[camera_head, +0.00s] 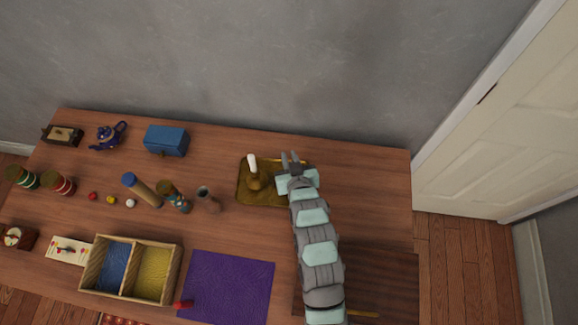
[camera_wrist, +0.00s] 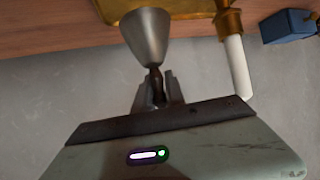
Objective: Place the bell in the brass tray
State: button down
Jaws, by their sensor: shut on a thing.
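The bell (camera_wrist: 145,33) is a grey metal cone with a dark handle, seen in the wrist view. My gripper (camera_wrist: 158,88) is shut on the handle, with the bell's wide mouth toward the table. The brass tray (camera_head: 245,197) lies at the back right of the table; its edge also shows in the wrist view (camera_wrist: 188,8). My gripper in the head view (camera_head: 292,160) is over the tray's right end, and my arm covers part of that end. The bell is hidden in the head view. I cannot tell whether the bell touches the tray.
A brass holder (camera_head: 254,183) with a white stick (camera_wrist: 237,68) stands on the tray, beside the bell in the wrist view. A small brownish vessel (camera_head: 209,201) and a blue box (camera_head: 166,141) are left of the tray. A purple cloth (camera_head: 230,287) lies in front.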

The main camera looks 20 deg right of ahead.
jog(key=shift+f, duration=3.05)
jog(key=shift+f, duration=0.2)
jog(key=c, duration=1.4)
grip_release()
jog(key=shift+r, duration=0.2)
